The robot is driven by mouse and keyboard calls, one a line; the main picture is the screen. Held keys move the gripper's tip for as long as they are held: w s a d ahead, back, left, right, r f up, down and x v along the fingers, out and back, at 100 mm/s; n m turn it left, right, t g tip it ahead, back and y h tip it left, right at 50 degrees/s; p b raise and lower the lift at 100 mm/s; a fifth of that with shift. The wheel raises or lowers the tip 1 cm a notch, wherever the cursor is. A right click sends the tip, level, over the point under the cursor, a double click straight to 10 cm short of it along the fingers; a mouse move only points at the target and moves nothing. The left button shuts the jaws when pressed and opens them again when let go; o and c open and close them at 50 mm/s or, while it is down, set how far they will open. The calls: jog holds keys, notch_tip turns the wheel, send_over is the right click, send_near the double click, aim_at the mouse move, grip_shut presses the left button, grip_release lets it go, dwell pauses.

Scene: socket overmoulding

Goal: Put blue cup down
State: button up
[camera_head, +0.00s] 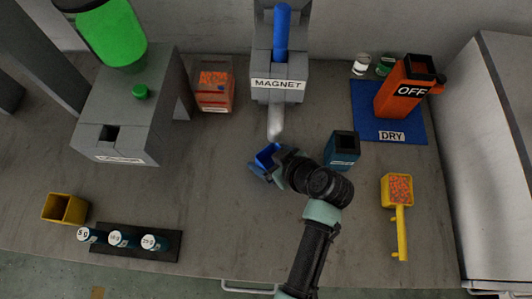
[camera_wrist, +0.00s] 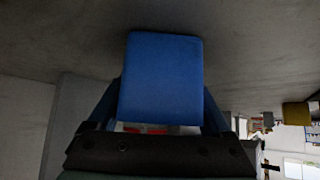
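The blue cup (camera_head: 267,155) is a small open-topped square cup near the middle of the table in the head view, below the magnet spout. My gripper (camera_head: 266,168) is at the cup, with its fingers on either side. In the wrist view the blue cup (camera_wrist: 161,78) fills the centre, between the two fingers (camera_wrist: 163,105). My gripper looks shut on the cup. I cannot tell whether the cup's base touches the table. My fingers hide part of the cup.
The grey magnet stand (camera_head: 280,85) is just behind the cup. A teal container (camera_head: 342,152) stands close to the right of my wrist. A yellow scoop of orange pellets (camera_head: 398,205) lies further right. The table left of the cup is clear (camera_head: 205,180).

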jog(key=shift+o, duration=0.9)
jog(key=shift+r, duration=0.15)
jog(key=shift+d+r, duration=0.1)
jog(key=shift+r, duration=0.05)
jog(key=v, duration=1.1)
jog(key=shift+s+r+p, duration=0.25)
jog(key=shift+r+p, duration=0.05)
jog(key=shift+p, duration=0.05)
jog(key=shift+d, duration=0.15)
